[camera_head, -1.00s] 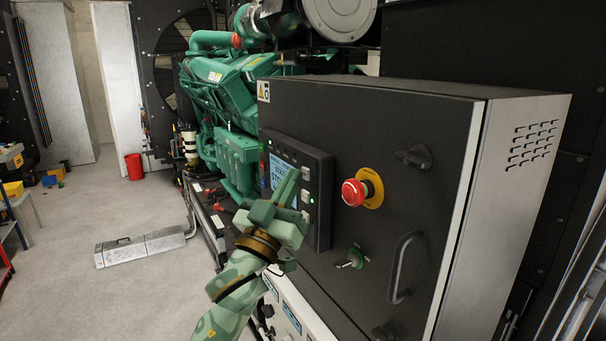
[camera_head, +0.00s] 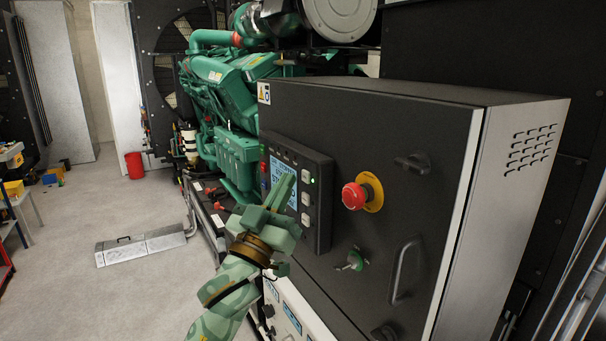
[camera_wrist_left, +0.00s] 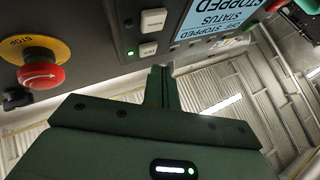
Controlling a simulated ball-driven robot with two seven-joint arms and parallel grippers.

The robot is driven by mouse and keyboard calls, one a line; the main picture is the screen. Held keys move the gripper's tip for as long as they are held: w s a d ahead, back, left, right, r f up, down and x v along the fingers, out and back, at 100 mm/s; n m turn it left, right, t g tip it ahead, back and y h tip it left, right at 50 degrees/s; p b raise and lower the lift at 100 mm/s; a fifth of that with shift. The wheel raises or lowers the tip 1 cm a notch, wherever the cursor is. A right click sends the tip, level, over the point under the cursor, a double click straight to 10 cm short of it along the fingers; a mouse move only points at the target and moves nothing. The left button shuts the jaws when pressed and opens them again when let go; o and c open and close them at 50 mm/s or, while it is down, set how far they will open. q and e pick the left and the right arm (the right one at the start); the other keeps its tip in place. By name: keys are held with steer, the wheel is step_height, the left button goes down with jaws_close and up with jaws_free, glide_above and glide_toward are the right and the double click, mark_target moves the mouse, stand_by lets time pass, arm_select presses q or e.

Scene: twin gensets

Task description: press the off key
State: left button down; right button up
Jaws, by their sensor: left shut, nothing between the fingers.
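The control panel (camera_head: 323,215) on the grey cabinet has a lit display (camera_head: 284,170) and a column of pale keys. The top key (camera_head: 306,176) has a green light beside it. In the left wrist view, upside down, the nearest key (camera_wrist_left: 148,50) has a lit green light at its side; its label is too small to read surely. The display (camera_wrist_left: 222,18) there reads STOPPED. My left gripper (camera_head: 285,185) is shut and empty, its fingertips in front of the panel, just short of that key in the left wrist view (camera_wrist_left: 160,72). Contact is not clear. My right gripper is out of view.
A red emergency stop button (camera_head: 354,195) on a yellow disc sits right of the panel. A key switch (camera_head: 352,260) and a door handle (camera_head: 403,272) are below it. The green engine (camera_head: 225,85) stands behind. Floor at left is mostly clear.

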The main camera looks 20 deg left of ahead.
arm_select(q)
steer(key=s+a+p, duration=0.2)
steer(key=s+a, duration=0.2)
steer(key=shift+s, duration=0.3)
stand_by(0.3)
stand_by(0.6)
